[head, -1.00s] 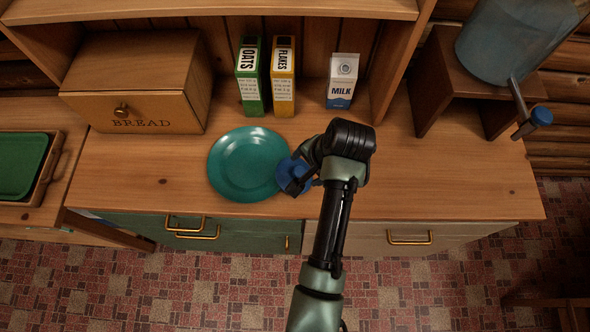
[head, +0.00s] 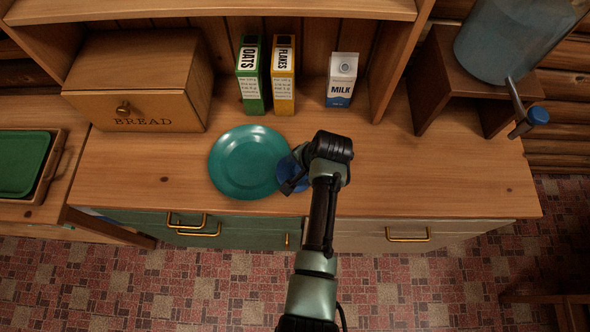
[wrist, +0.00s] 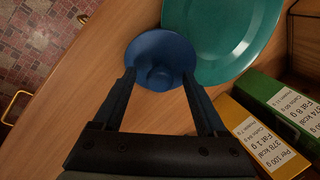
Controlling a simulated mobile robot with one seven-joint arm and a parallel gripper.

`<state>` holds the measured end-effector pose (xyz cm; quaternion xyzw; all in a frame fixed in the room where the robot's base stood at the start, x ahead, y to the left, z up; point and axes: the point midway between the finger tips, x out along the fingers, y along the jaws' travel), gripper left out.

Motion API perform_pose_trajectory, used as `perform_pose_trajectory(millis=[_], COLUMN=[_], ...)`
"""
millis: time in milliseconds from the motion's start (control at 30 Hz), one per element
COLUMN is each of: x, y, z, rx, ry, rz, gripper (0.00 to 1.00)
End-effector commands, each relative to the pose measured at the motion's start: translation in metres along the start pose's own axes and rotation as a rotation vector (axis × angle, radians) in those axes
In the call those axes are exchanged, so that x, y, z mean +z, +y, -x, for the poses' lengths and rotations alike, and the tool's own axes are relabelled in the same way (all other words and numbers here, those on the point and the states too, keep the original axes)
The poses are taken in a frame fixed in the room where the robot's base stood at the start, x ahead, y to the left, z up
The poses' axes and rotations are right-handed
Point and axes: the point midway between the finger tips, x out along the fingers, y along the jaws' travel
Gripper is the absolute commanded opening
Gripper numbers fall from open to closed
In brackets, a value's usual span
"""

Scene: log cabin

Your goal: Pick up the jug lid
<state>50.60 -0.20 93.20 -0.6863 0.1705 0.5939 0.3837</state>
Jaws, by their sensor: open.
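The jug lid is a round blue lid (wrist: 160,62) with a raised knob in its middle. It lies on the wooden counter right beside the teal plate (head: 246,162), which also shows in the wrist view (wrist: 225,40). In the head view the lid (head: 288,172) is partly hidden by my arm and gripper. My gripper (wrist: 160,78) is open, with its two fingers spread to either side of the lid's near part in the wrist view. It holds nothing. The gripper also shows in the head view (head: 297,184). The exact height of the fingertips above the lid is hard to tell.
A green oats box (head: 250,80), a yellow flakes box (head: 283,80) and a milk carton (head: 342,82) stand at the back. A bread box (head: 140,85) is at left. A blue dispenser (head: 505,40) stands on a wooden stand at right. The counter right of my arm is clear.

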Motion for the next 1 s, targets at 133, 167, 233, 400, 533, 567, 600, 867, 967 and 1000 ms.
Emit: perform_pose_trajectory(millis=[133,167,233,400,533,567,600,867,967,1000], x=[0.0,0.0,0.0,0.0,0.0,0.0,0.0,-0.001,-0.001,-0.001], y=[0.0,0.0,0.0,0.0,0.0,0.0,0.0,-0.002,-0.006,-0.008], z=[0.0,0.0,0.0,0.001,0.001,0.001,0.001,0.004,0.014,0.02], rx=[0.0,0.0,0.0,0.0,0.0,0.0,0.0,-0.002,-0.003,-0.003], ry=[0.0,0.0,0.0,0.0,0.0,0.0,0.001,0.002,0.003,0.004], rz=[0.0,0.0,0.0,-0.001,-0.001,-0.001,-0.001,0.0,0.0,0.0], gripper=[0.66,0.6,0.48,0.17,0.0,0.0,0.0,0.0,0.0,0.0])
